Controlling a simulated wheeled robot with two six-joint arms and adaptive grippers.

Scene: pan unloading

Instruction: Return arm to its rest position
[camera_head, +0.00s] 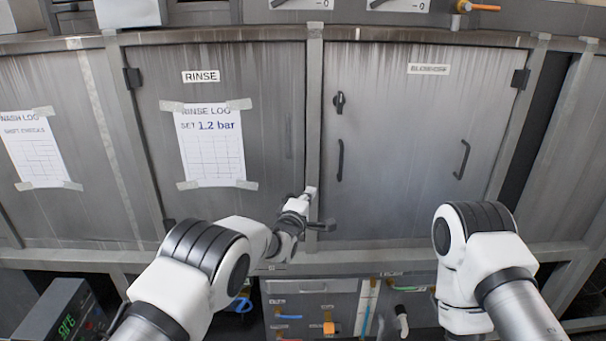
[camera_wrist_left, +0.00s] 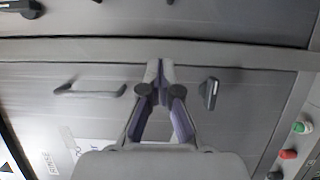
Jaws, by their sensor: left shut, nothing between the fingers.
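My left arm (camera_head: 200,265) reaches up from the bottom, left of centre in the head view. Its gripper (camera_head: 309,193) is in front of the grey post between the two cabinet doors, and looks small and partly hidden by its own wrist. In the left wrist view, the left gripper (camera_wrist_left: 159,78) has its fingertips together, with nothing between them. I cannot tell how far the tips are from the cabinet front. My right arm (camera_head: 480,250) shows at the lower right; its gripper is out of view.
The RINSE door (camera_head: 255,100) and the blow-off door (camera_head: 400,110) are shut. The blow-off door carries handles (camera_head: 462,160) and a black latch (camera_head: 338,102). A box with a green display (camera_head: 68,325) stands at lower left. A panel with coloured fittings (camera_head: 329,328) is below the doors.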

